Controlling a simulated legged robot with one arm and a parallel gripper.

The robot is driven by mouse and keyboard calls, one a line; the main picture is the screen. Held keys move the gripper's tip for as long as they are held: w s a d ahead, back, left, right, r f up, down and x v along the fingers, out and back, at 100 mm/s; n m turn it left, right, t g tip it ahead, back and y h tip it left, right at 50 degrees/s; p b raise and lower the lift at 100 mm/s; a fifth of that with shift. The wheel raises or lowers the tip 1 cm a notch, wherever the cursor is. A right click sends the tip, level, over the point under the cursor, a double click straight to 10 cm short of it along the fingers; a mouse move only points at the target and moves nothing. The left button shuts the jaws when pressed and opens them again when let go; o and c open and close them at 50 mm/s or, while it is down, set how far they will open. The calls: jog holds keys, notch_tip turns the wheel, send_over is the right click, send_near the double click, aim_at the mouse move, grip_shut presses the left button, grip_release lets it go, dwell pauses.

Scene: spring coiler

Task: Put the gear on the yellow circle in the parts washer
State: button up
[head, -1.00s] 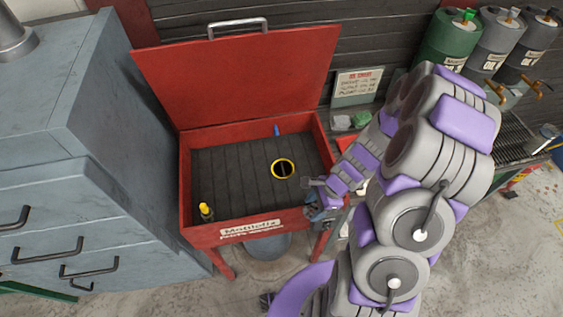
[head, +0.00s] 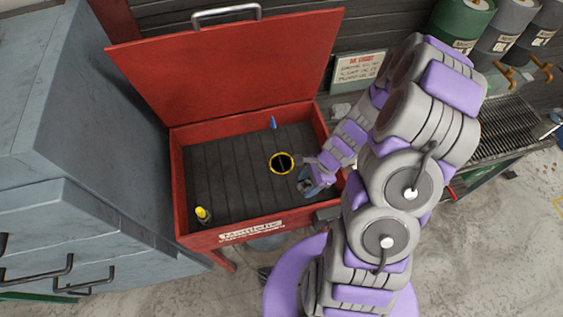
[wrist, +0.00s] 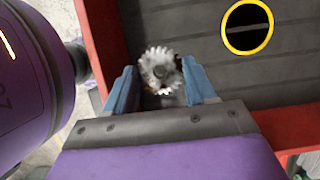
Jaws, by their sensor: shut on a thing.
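The gear (wrist: 160,72) is a small silver toothed wheel, held between the two blue fingers of my gripper (wrist: 161,88) in the wrist view. In the head view my gripper (head: 305,182) is over the right part of the red parts washer (head: 240,236), and the gear cannot be made out there. The yellow circle (head: 271,161) rings a dark hole in the slatted washer floor, just left of my gripper. In the wrist view the yellow circle (wrist: 226,42) is at the upper right, apart from the gear. The washer lid is open.
A yellow-topped bottle (head: 203,215) stands in the washer's front left corner and a blue item (head: 273,122) at its back. A grey drawer cabinet (head: 70,150) stands left. Drums (head: 462,25) and a grated bench (head: 500,128) are at the right. The washer's middle floor is clear.

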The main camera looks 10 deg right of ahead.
aim_at(309, 184)
jog(key=f, duration=0.2)
jog(key=f+b, duration=0.1)
jog(key=f, duration=0.1)
jog(key=shift+w+a, duration=0.1)
jog(key=shift+a, duration=0.1)
jog(key=shift+w+f, duration=0.1)
jog(key=shift+w, duration=0.05)
jog(key=w+a, duration=0.1)
jog(key=w, duration=0.4)
jog(key=w+a+f+b, duration=0.1)
jog(key=w, duration=0.4)
jog(key=w+a+b, duration=0.1)
jog(key=w, duration=0.4)
jog(key=shift+w+a+f, duration=0.15)
jog(key=shift+a+f, duration=0.05)
notch_tip(309, 184, down, 4)
jog(key=shift+r+b, duration=0.15)
jog(key=shift+b, duration=0.5)
jog(key=shift+r, duration=0.1)
jog(key=o, duration=1.2)
